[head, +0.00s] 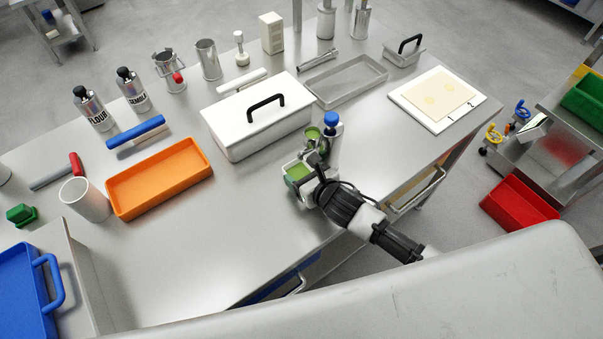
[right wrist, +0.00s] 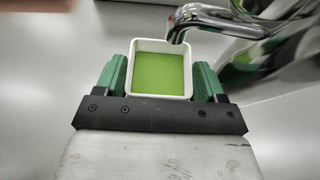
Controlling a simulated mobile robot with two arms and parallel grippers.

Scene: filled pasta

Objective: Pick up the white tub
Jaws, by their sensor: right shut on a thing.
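The white tub (right wrist: 160,45) is square and holds a flat green filling. My right gripper (right wrist: 160,78) is shut on it, with a green finger against each side. In the head view the tub (head: 290,164) sits at the front of the steel table, just right of centre, partly hidden behind my right gripper (head: 300,175). I cannot tell whether its base touches the table. My left gripper is not in view.
A shiny metal piece (right wrist: 205,18) passes close over the tub's far right corner. A small vessel with green contents (head: 312,133) and a blue-topped item (head: 331,119) stand just behind. A white lidded box (head: 235,115) and orange tray (head: 158,178) lie left.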

